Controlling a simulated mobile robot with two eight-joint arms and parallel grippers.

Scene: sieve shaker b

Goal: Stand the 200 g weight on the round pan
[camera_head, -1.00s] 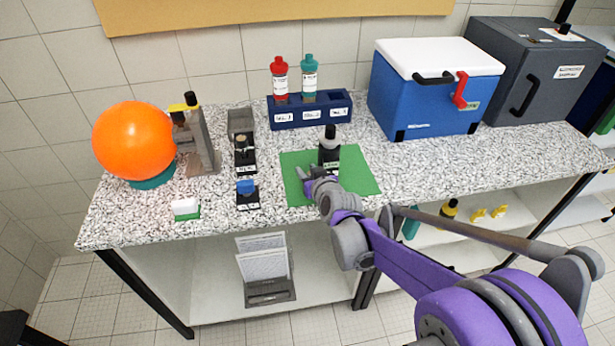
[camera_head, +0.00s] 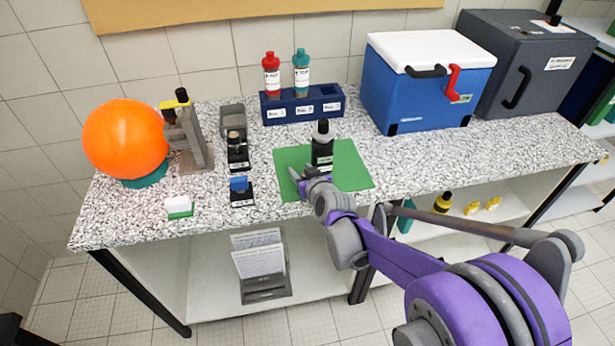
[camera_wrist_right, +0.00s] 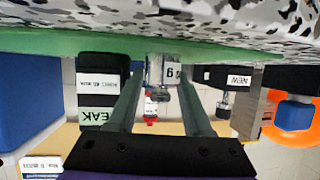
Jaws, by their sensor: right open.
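A small shiny metal weight with a white label ending in "g" (camera_wrist_right: 171,73) stands on the green mat (camera_head: 352,178) in the right wrist view, which looks upside down. My right gripper (camera_wrist_right: 160,85) is open, and the weight shows between its two fingers in the picture; I cannot tell whether they touch it. In the head view my right gripper (camera_head: 302,180) is low over the mat's front left part and the weight is hard to make out. I cannot clearly pick out a round pan. My left gripper is not in view.
A black bottle-like object (camera_head: 322,148) stands close behind the gripper on the mat. Left of the mat are two black stands, one with a blue block (camera_head: 239,184). A blue rack (camera_head: 300,107) and a blue cooler (camera_head: 415,95) stand behind. The counter's right front is clear.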

